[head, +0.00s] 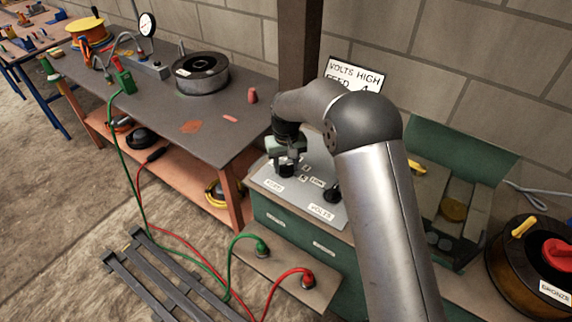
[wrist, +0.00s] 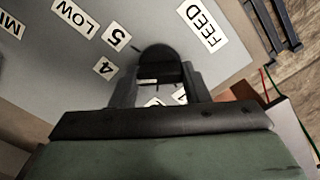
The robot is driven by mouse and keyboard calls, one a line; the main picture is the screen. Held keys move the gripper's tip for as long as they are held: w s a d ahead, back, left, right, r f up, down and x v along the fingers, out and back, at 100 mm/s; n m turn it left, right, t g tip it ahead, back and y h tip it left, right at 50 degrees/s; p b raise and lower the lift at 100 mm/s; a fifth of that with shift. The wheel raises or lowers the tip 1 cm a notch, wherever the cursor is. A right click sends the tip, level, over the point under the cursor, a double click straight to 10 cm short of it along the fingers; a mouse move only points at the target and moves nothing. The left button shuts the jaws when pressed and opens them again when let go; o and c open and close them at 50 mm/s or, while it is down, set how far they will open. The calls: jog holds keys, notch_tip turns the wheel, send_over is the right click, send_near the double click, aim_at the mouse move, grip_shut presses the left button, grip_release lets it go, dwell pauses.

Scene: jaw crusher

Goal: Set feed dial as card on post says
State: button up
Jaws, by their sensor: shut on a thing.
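The card (head: 355,75) by the dark post (head: 299,45) reads "VOLTS HIGH" and "FEED 4", its lower part partly hidden by my arm. My gripper (head: 287,168) is down at the panel (head: 300,195), by the FEED label (head: 274,185). In the wrist view, my gripper (wrist: 155,88) is shut on the black feed dial (wrist: 160,62), a finger on each side. The number tags 5 (wrist: 115,36) and 4 (wrist: 105,68) lie left of the dial. Other tags are partly hidden by the gripper. I cannot tell which number the dial points to.
The black volts knob (head: 332,193) stands right of the feed dial, above the VOLTS label (head: 321,212). A grey workbench (head: 190,125) is at left. Green and red cables plug in on a low shelf (head: 285,282). A bronze spool (head: 535,270) is at far right.

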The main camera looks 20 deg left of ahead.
aim_at(286, 165)
dwell(0.4)
jog(key=o, duration=1)
jog(key=shift+r, duration=0.1)
notch_tip(286, 165, up, 17)
jog(key=shift+r+b, duration=0.15)
jog(key=shift+b, duration=0.15)
